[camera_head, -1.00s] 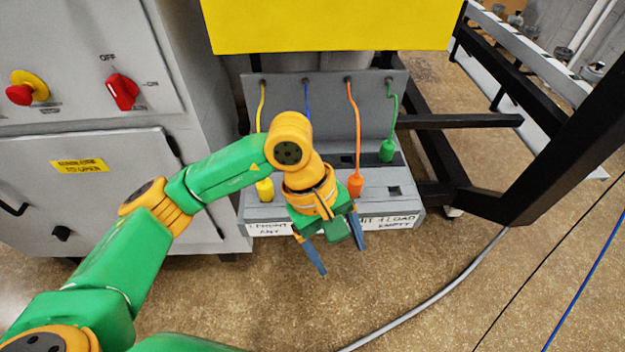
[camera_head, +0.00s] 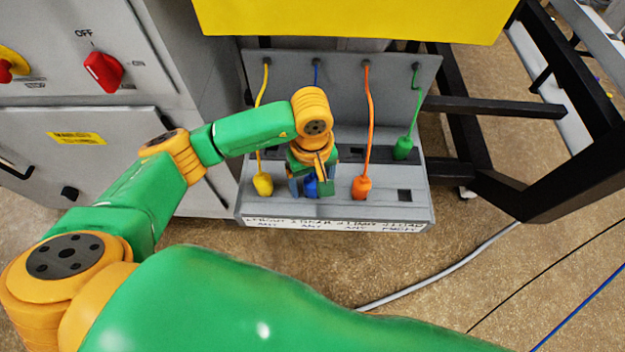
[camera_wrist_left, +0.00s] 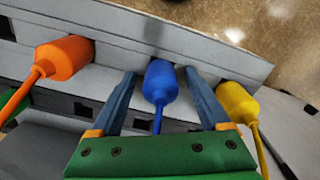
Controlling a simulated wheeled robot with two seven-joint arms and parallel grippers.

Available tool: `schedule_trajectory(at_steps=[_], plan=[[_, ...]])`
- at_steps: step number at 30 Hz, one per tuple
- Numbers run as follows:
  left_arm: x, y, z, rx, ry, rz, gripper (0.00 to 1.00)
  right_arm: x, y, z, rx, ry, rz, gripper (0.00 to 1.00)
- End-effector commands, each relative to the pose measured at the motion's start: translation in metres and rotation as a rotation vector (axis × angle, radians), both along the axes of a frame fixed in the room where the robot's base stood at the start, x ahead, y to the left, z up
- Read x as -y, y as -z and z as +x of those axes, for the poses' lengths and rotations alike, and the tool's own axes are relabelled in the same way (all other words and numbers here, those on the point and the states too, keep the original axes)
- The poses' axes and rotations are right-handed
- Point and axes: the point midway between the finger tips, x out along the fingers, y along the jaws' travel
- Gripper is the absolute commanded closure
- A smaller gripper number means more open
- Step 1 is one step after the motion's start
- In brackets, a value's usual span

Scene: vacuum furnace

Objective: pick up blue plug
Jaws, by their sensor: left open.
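The blue plug (camera_head: 311,187) sits in the front row of the grey plug panel (camera_head: 400,70), partly hidden by my gripper in the head view. In the left wrist view the blue plug (camera_wrist_left: 160,82) lies between the two fingers, with its blue cable running back toward the gripper body. My left gripper (camera_head: 311,188) is open around the plug. The wrist view shows the same gripper (camera_wrist_left: 163,85) with a small gap between each finger and the plug. My right gripper is not in view.
The yellow plug (camera_head: 263,184) and orange plug (camera_head: 362,187) stand close on either side of the blue one. The green plug (camera_head: 403,147) sits farther back at the right. A black frame (camera_head: 490,190) stands right of the panel, and a grey cabinet (camera_head: 90,165) left.

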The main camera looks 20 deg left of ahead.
Motion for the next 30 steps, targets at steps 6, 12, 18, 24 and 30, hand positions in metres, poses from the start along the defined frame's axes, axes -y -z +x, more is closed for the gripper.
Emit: schedule_trajectory(at_steps=[6, 12, 18, 24, 30], plan=[[0.000, 0.000, 0.000, 0.001, 0.000, -0.001, 0.54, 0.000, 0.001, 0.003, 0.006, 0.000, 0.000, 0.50], [0.000, 0.000, 0.000, 0.000, 0.000, -0.001, 1.00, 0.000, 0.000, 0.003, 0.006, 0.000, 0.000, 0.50], [0.000, 0.000, 0.000, 0.000, 0.000, -0.001, 1.00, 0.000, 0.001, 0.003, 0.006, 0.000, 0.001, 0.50], [0.000, -0.014, 0.001, 0.006, 0.001, -0.001, 1.00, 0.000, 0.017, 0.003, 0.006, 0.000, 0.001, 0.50], [0.009, -0.065, -0.026, 0.011, 0.008, -0.003, 1.00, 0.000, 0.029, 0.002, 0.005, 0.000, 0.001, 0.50]])
